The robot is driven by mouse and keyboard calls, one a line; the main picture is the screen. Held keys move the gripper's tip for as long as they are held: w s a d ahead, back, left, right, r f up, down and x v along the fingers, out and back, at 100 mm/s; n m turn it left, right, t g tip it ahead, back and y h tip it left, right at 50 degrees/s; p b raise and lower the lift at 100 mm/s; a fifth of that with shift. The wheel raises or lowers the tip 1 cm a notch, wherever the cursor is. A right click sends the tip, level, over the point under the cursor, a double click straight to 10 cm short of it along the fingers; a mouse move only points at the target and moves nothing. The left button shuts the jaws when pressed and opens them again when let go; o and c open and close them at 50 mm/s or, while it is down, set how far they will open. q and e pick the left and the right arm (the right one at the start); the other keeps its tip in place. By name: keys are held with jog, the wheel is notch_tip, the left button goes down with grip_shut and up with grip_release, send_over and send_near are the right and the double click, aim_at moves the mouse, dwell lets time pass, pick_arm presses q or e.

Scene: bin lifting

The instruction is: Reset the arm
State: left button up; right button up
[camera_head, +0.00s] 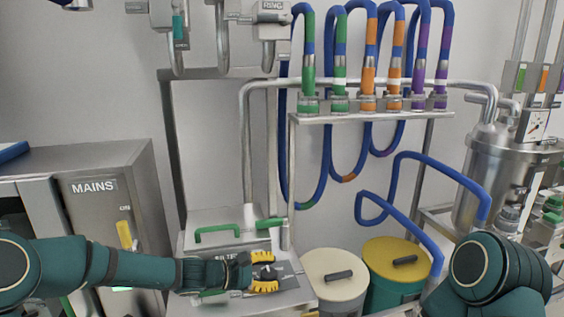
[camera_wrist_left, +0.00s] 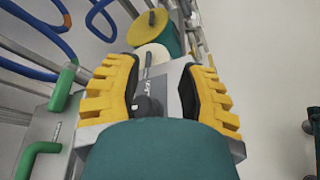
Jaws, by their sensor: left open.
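My left arm reaches in from the left in the head view. Its gripper (camera_head: 264,272) has yellow fingers and is open, in front of a grey metal unit (camera_head: 225,217) with green handles. In the left wrist view the left gripper's yellow fingers (camera_wrist_left: 160,92) stand wide apart with nothing gripped between them.
A cream-lidded bin (camera_head: 330,292) and a yellow-lidded green bin (camera_head: 384,250) stand right of the left gripper. A grey MAINS cabinet (camera_head: 95,215) is at left. Blue hoses (camera_head: 415,225) hang at the rack. A steel tank (camera_head: 490,190) stands at right.

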pick_arm(q)
jog(key=s+a+f+m+g+y, duration=0.1)
jog(key=s+f+m+g+y, duration=0.1)
jog(key=s+f, duration=0.45)
jog(key=s+f+m+g+y, duration=0.2)
jog(key=s+f+y, duration=0.15)
jog(key=f, duration=0.55)
jog(key=s+a+f+m+y, duration=0.2)
jog(key=s+f+m, duration=0.3)
jog(key=s, duration=0.3)
jog(key=s+a+f+m+y, duration=0.1)
jog(key=s+a+f+m, duration=0.3)
jog(key=s+f, duration=0.2)
jog(key=shift+s+f+m+g+y, duration=0.2)
jog(key=shift+s+m+g+y, duration=0.2)
jog(key=shift+s, duration=0.6)
jog(key=shift+o, duration=1.4)
jog(key=shift+d, duration=0.1)
